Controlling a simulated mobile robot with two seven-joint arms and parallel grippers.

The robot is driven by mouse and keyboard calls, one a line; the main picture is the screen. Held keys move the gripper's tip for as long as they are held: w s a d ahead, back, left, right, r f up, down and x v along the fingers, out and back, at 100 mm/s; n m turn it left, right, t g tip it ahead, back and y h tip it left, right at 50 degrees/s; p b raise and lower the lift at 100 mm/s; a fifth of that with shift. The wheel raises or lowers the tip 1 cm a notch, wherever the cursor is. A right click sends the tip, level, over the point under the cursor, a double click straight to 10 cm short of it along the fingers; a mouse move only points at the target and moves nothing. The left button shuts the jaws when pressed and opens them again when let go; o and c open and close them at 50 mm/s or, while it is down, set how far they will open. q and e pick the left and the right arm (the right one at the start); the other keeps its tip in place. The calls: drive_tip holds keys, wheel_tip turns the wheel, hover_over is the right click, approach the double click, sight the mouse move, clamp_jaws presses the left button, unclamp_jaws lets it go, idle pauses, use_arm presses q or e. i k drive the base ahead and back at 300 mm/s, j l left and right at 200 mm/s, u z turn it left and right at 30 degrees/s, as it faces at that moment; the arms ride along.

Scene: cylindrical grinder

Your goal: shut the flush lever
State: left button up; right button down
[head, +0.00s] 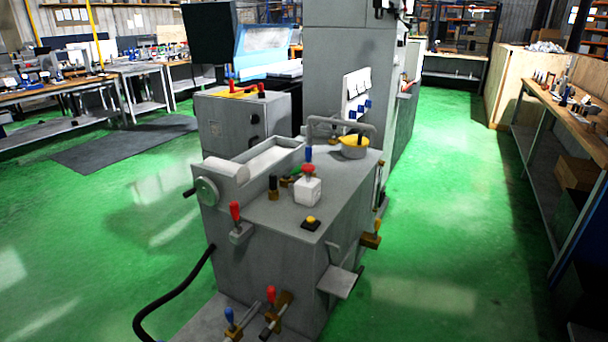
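The cylindrical grinder (268,260) stands in the middle of the head view, with several levers on it. No label shows which one is the flush lever. A red-handled lever (235,212) stands upright on its front left. Low at the front are a blue-handled lever (229,316) and a red-handled lever (271,295), both roughly upright. A blue-handled lever (308,154) and a black-handled one (273,184) stand on the top. Whether any valve is open or shut cannot be told. Neither of my grippers is in view.
A white box with a red button (308,190) and a yellow button (310,220) sit on the grinder's top. A black hose (175,292) curves from its left side. A workbench (570,115) lines the right. Green floor is clear on both sides.

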sight(296, 170)
drive_tip(key=i+l, duration=0.45)
drive_tip(key=i+l+u, duration=0.1)
drive_tip(key=i+l, duration=0.75)
drive_tip(key=i+l+u, duration=0.15)
drive_tip(key=i+l, duration=0.25)
drive_tip(key=l, duration=0.2)
drive_tip(key=i+l, duration=0.4)
drive_tip(key=i+l+u, duration=0.1)
drive_tip(key=i+l, duration=0.3)
drive_tip(key=l, duration=0.25)
